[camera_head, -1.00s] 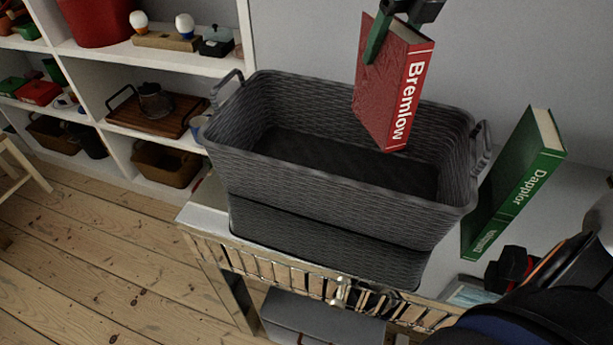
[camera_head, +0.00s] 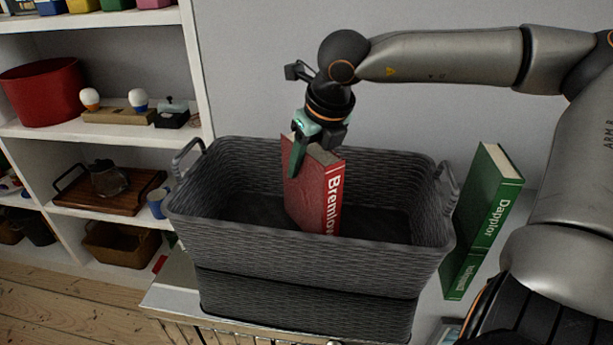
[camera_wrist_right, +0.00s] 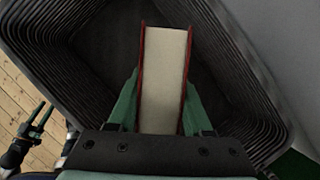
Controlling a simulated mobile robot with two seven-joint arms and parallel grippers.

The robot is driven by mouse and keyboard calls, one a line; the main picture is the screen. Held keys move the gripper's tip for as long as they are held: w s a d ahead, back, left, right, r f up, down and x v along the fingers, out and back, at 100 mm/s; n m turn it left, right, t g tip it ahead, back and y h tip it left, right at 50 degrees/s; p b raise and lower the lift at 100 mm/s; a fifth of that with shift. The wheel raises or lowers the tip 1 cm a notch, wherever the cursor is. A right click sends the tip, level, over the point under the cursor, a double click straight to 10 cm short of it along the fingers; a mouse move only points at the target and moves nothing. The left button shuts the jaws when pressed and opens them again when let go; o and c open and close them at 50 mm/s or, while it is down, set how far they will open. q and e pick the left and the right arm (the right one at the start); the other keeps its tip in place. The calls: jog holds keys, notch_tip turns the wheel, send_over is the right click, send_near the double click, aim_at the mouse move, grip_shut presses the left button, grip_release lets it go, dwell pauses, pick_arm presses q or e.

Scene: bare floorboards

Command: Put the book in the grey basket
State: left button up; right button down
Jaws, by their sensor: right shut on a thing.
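The red book "Bremlow" (camera_head: 313,190) is upright and slightly tilted, its lower part down inside the grey basket (camera_head: 300,250). The near wall hides its bottom edge, so I cannot tell whether it touches the basket floor. My right gripper (camera_head: 298,157) is shut on the top of the book, one finger on each cover. The right wrist view shows the book's pale page edge (camera_wrist_right: 163,80) between the green fingers, above the dark basket floor (camera_wrist_right: 210,75). My left gripper (camera_wrist_right: 36,120) shows small at the left of that view, its fingers apart and empty.
A white shelf unit (camera_head: 110,135) with several items stands at the left. The wall is close behind the basket. The basket has raised handles (camera_head: 447,185) at its ends.

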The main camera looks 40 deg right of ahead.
notch_tip(320, 180, down, 2)
jog(key=shift+f, duration=0.3)
jog(key=shift+f+b, duration=0.15)
jog(key=shift+b, duration=0.2)
jog(key=shift+c, duration=1.6)
grip_release()
